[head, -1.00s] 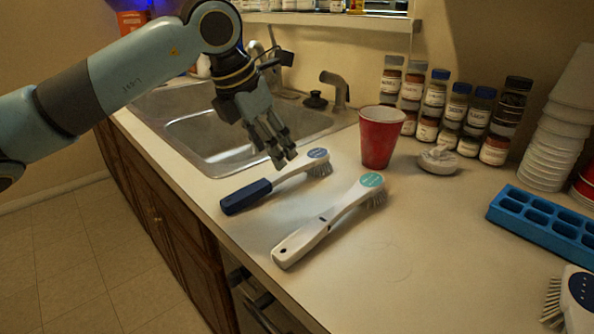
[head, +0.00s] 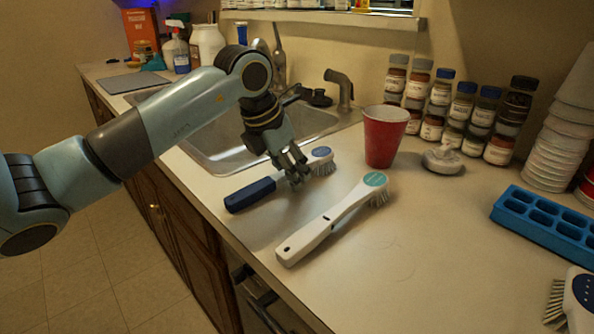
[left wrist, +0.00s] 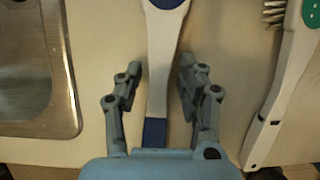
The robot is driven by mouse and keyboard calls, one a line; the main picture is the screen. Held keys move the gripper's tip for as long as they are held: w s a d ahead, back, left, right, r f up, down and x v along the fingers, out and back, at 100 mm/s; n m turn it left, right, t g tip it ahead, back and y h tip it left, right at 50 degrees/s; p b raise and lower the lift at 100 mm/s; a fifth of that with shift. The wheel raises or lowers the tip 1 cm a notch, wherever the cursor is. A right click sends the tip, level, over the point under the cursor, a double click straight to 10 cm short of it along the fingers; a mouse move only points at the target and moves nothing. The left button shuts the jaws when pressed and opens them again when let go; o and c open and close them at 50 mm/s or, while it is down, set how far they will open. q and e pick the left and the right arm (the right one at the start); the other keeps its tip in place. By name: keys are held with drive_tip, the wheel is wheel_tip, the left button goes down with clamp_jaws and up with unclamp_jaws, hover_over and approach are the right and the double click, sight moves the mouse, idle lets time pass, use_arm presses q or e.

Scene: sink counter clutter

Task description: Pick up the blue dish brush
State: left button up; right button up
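The blue dish brush (head: 251,194) lies on the counter near the sink, with a dark blue grip, a pale neck and a blue round badge on its head. My left gripper (head: 297,178) is low over its neck in the head view and hides part of it. In the left wrist view the brush's pale neck (left wrist: 159,75) runs between the two fingers of my left gripper (left wrist: 160,85), with a gap on each side. The fingers are open and not visibly touching it. My right gripper is in neither view.
A white brush with a green badge (head: 325,224) lies just to the right. A red cup (head: 383,136) and a small white dish (head: 442,160) stand behind. The sink (head: 222,150) is to the left. A blue tray (head: 548,225) and several spice jars (head: 438,100) are farther right.

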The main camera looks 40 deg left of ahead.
use_arm(q)
clamp_jaws()
drive_tip(key=shift+r, duration=0.5)
drive_tip(key=v, duration=0.3)
drive_tip(key=shift+w+d+r, duration=0.1)
drive_tip(key=shift+w+r, duration=0.15)
drive_tip(key=shift+r, duration=0.1)
drive_tip(key=s+d+r, duration=0.4)
drive_tip(key=s+r, duration=0.2)
drive_tip(key=s, duration=0.4)
drive_tip(key=shift+d+r, duration=0.3)
drive_tip(key=shift+d, duration=0.05)
